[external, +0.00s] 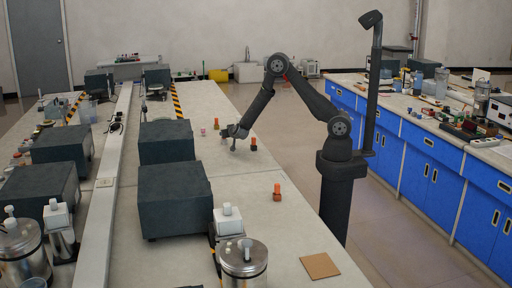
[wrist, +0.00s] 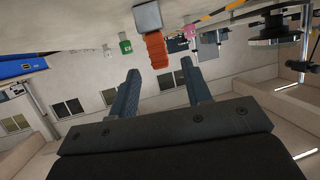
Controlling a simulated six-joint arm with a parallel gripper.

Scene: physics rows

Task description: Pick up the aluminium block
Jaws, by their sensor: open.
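A small grey block (wrist: 148,17), which looks like the aluminium block, shows at the top of the wrist view, beyond my fingertips. I cannot make it out surely in the external view, where it is tiny or hidden by my gripper. My gripper (external: 235,142) is low over the far part of the long bench. In the wrist view my gripper (wrist: 160,66) is open, its two fingers apart with nothing held between them. An orange ribbed piece (wrist: 156,50) appears just below the block in the picture; I cannot tell whether they touch.
A dark piece with an orange top (external: 253,144) stands right of my gripper. A pink piece (external: 203,131) and an orange piece (external: 216,124) stand beyond it. Large dark boxes (external: 166,141) are to the left. Another orange piece (external: 277,190) stands nearer, with clear bench around it.

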